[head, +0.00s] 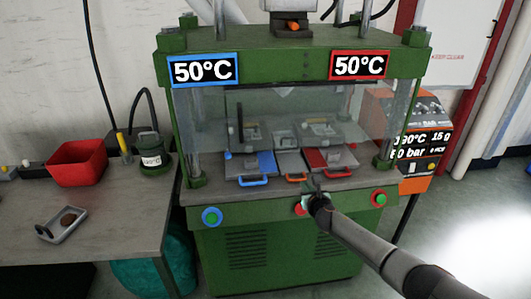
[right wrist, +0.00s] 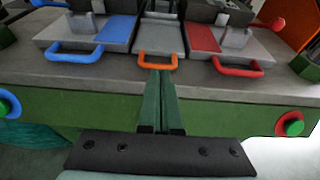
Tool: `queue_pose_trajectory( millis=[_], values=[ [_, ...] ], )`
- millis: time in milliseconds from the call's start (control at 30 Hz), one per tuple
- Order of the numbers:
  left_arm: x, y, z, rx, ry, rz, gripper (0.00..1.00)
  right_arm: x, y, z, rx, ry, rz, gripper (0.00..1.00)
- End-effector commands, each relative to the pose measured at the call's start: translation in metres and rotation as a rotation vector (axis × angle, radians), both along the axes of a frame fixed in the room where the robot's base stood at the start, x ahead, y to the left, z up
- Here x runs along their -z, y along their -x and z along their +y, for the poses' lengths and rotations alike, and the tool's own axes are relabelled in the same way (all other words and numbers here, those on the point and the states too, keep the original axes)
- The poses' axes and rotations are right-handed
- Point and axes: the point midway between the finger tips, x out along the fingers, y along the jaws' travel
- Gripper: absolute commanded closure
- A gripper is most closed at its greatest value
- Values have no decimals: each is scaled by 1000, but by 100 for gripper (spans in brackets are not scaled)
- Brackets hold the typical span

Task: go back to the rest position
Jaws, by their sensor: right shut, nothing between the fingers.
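My right gripper (head: 313,190) is in front of the green press (head: 275,240), near the front edge of its bed. In the right wrist view its fingers (right wrist: 160,100) are together with nothing between them. The fingertips lie just in front of the orange handle (right wrist: 158,60) of the middle tray; whether they touch it I cannot tell. My left gripper is not in view.
The press holds a tray with a blue handle (head: 252,182) and one with a red handle (head: 339,174). Buttons (head: 212,216) (head: 378,199) sit on its front. A side table (head: 105,235) carries a red bin (head: 77,163). An orange machine (head: 412,150) stands right.

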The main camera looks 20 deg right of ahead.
Motion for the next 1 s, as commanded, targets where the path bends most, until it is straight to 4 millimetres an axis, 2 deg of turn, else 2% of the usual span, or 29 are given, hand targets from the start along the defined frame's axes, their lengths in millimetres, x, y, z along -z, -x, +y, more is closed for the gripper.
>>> queue_pose_trajectory(
  millis=[167, 267, 333, 400, 500, 633, 800, 900, 1000],
  values=[
    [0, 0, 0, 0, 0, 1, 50, 8, 5, 7, 1, -39, 5, 100],
    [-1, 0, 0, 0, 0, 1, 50, 31, 22, 31, 12, -184, 16, 100],
    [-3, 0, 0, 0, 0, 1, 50, 57, 45, 58, 38, -365, 32, 100],
    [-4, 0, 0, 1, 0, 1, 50, 83, 76, 90, 87, -595, 55, 100],
    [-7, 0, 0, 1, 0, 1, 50, 112, 124, 131, 197, -938, 90, 100],
    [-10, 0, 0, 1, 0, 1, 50, 136, 189, 173, 395, -1365, 133, 100],
    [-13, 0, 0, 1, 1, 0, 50, 145, 272, 209, 741, -1877, 155, 100],
    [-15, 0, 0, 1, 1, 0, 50, 141, 315, 219, 969, -2136, 135, 100],
    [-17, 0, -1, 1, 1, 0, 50, 134, 350, 223, 1177, -2338, 96, 100]
  ],
)
